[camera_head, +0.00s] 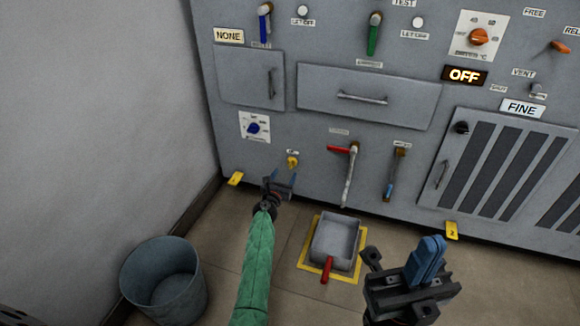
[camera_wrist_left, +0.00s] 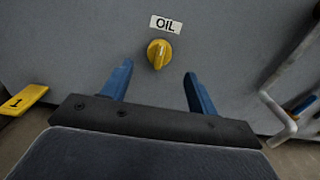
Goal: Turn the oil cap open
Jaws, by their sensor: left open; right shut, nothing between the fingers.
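The oil cap (camera_head: 292,162) is a small yellow knob low on the grey panel, under a small label. In the left wrist view the yellow cap (camera_wrist_left: 159,54) sits under a white OIL label (camera_wrist_left: 166,24), with a pale mark on its face. My left gripper (camera_head: 284,182) is open just below the cap. In the left wrist view its blue fingers (camera_wrist_left: 158,84) stand either side of the space in front of the cap, and they appear apart from it. My right gripper (camera_head: 430,254) is shut and empty at the lower right, away from the panel.
A blue knob (camera_head: 254,128) is left of the cap, and a red-handled pipe valve (camera_head: 345,150) is right. A grey tray (camera_head: 338,240) with a red handle lies on the floor in a yellow outline. A bucket (camera_head: 163,278) stands lower left. Yellow tags (camera_head: 236,179) stick out at the panel's foot.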

